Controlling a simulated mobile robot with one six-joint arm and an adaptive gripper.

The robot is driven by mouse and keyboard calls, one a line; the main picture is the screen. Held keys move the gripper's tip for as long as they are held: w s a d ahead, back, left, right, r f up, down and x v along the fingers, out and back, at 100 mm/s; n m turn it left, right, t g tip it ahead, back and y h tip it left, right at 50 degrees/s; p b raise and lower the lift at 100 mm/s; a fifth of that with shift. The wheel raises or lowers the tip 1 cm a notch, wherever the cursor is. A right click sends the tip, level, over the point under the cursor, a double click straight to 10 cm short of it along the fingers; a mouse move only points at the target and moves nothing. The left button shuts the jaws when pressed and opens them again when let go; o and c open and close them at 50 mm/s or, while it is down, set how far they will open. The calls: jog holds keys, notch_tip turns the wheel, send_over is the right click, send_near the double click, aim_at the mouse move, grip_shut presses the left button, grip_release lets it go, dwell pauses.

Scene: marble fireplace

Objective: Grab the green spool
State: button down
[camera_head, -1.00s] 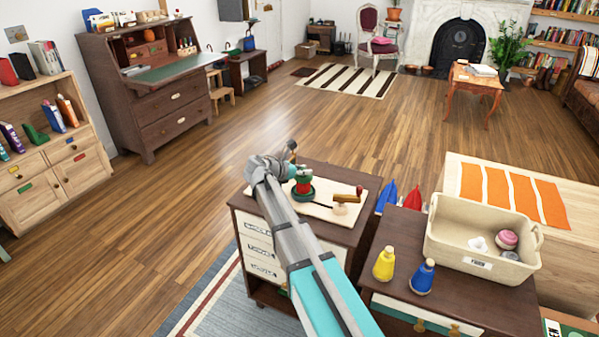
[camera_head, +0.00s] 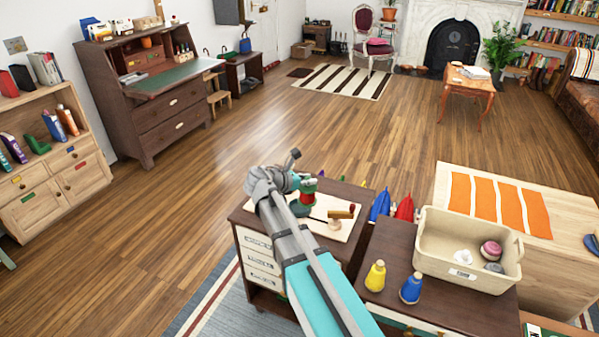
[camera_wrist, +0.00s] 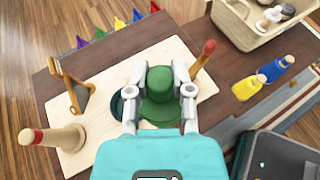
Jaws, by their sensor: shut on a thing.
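The green spool (camera_wrist: 160,84) stands between the two fingers of my gripper (camera_wrist: 160,76) in the wrist view. The fingers are shut on its sides. A wide green flange shows under it, over a cream board (camera_wrist: 70,122). Whether the spool touches the board is unclear. In the head view my gripper (camera_head: 304,186) is over the board (camera_head: 336,231) on a dark brown cabinet, with small red and green parts showing at the fingers. My arm hides part of the board there.
A wooden peg with a red top (camera_wrist: 50,137), a forked wooden piece (camera_wrist: 74,92) and a red-tipped handle (camera_wrist: 204,54) surround the spool. Yellow (camera_head: 376,276) and blue (camera_head: 411,288) bottle-shaped pieces and a cream bin (camera_head: 440,262) stand on the right. Open floor lies behind.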

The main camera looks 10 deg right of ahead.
jog(key=s+r+p, duration=0.1)
jog(key=s+r, duration=0.1)
jog(key=s, duration=0.3)
jog(key=shift+s+d+r+p, duration=0.25)
jog(key=shift+s+p, duration=0.05)
jog(key=shift+p, duration=0.1)
